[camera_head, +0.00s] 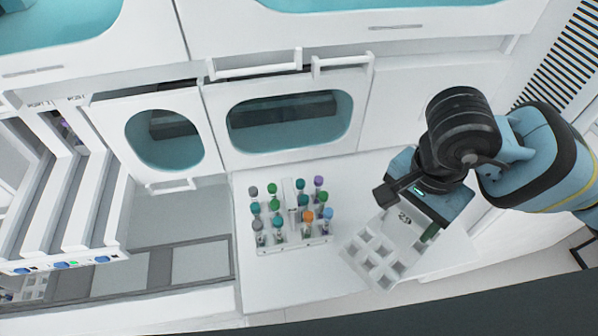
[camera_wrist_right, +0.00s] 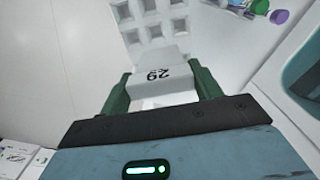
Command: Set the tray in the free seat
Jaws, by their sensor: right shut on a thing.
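A white tray (camera_head: 372,258) with empty square wells is in my right gripper (camera_head: 408,215), at the right of the white counter in the head view. My left gripper is out of view. I cannot tell which place is the free seat.
Left of the counter lies a track with grey panels (camera_head: 201,262) in dark frames. White upright units (camera_head: 75,205) with blue and green buttons stand at far left. White cabinets with teal windows (camera_head: 290,122) stand behind. Bare counter (camera_head: 345,195) lies between the trays.

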